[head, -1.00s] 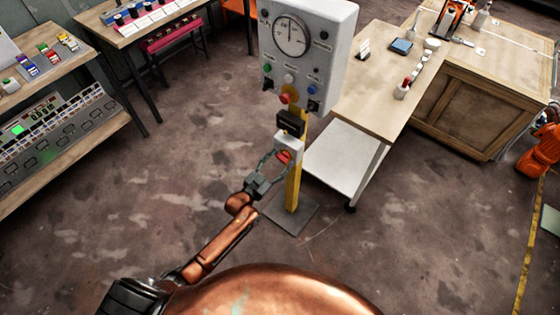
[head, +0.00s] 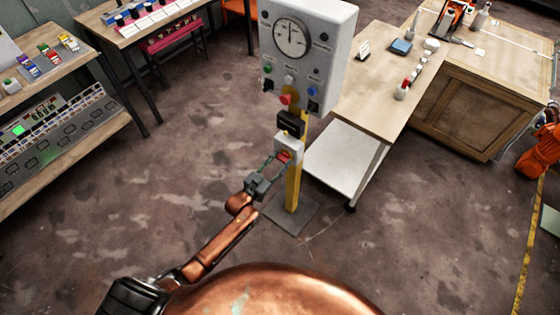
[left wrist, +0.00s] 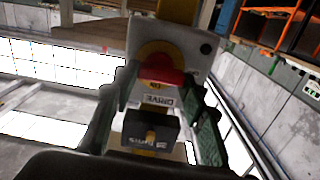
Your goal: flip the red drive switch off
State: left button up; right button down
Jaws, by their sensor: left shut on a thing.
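The red drive switch (head: 283,156) is a small red handle on a white box (head: 294,146) fixed to a yellow post. In the left wrist view the red handle (left wrist: 165,78) sits on a yellow round base, near a label reading DRIVE (left wrist: 158,101). My left gripper (head: 276,161) reaches it from the front left and is shut on the red handle. In the left wrist view its two fingers stand on either side of the handle, which partly hides behind them. My right gripper does not show.
A grey panel with a dial (head: 291,37) and several buttons tops the yellow post (head: 293,187), above a black box (head: 290,123). A wooden table (head: 375,103) stands close on the right. Benches stand at the left. The floor between is clear.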

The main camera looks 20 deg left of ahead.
pick_arm(q)
jog(key=shift+n, duration=0.4)
jog(key=o, duration=1.2)
jog(key=shift+c, duration=0.2)
jog(key=v, duration=1.2)
jog(key=s+a+f+n+g+y, duration=0.1)
jog(key=s+a+f+g, duration=0.15)
jog(key=f, duration=0.65)
jog(key=s+a+f+g+y, duration=0.1)
jog(key=s+a+f+y, duration=0.15)
jog(key=f, duration=0.65)
jog(key=s+a+f+g+y, duration=0.1)
jog(key=s+a+f+g, duration=0.1)
jog(key=s+f, duration=0.65)
jog(key=s+a+f+g+y, duration=0.1)
jog(key=s+a+f+g, duration=0.2)
jog(key=s+f, duration=0.55)
jog(key=s+f+g, duration=0.2)
jog(key=s+f, duration=0.3)
jog(key=s, duration=0.6)
jog(key=s+f+n+g+p, duration=0.1)
jog(key=s+f+g, duration=0.2)
jog(key=s, duration=0.9)
jog(key=s+f+g, duration=0.3)
jog(key=s+f, duration=0.3)
jog(key=s, duration=0.6)
jog(key=shift+d+f+y, duration=0.3)
jog(key=shift+y, duration=0.15)
